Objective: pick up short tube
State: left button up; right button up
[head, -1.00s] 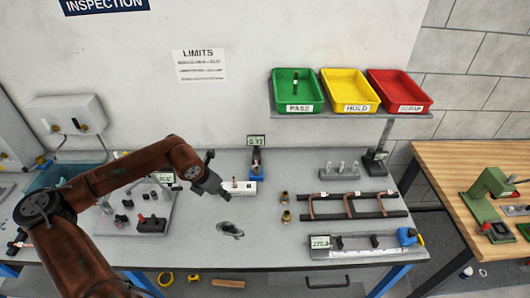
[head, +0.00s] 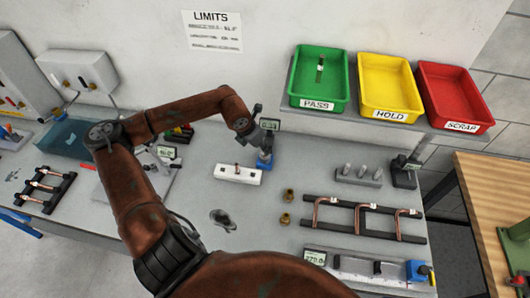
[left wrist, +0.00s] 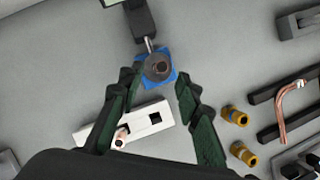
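A small copper end (left wrist: 160,68) shows inside the round grey seat of a blue-based gauge (left wrist: 152,79). Another short coppery piece (left wrist: 122,133) stands in a white block (left wrist: 152,117), left of an empty square hole. I cannot tell for sure which is the short tube. My left gripper (left wrist: 157,84) is open, its dark green fingers spread on either side of the blue gauge, with nothing visibly between the tips. In the head view the arm hides part of the gripper beside the blue gauge (head: 265,161), behind the white block (head: 225,173). My right gripper is not in view.
Two brass fittings (head: 286,206) stand right of the white block. A dark rack (head: 340,233) holds bent copper tubes. A dark flat item (head: 222,218) lies in front. Green (head: 300,92), yellow (head: 412,88) and red (head: 482,112) trays stand on a raised shelf behind.

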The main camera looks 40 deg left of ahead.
pick_arm(q)
jog(key=w+f, duration=0.2)
jog(key=f, duration=0.1)
jog(key=shift+w+d, duration=0.1)
jog(key=shift+w, duration=0.1)
jog(key=shift+f, duration=0.3)
jog(key=shift+s, duration=0.2)
jog(key=shift+w+f, duration=0.15)
jog(key=shift+f, duration=0.05)
grip_shut()
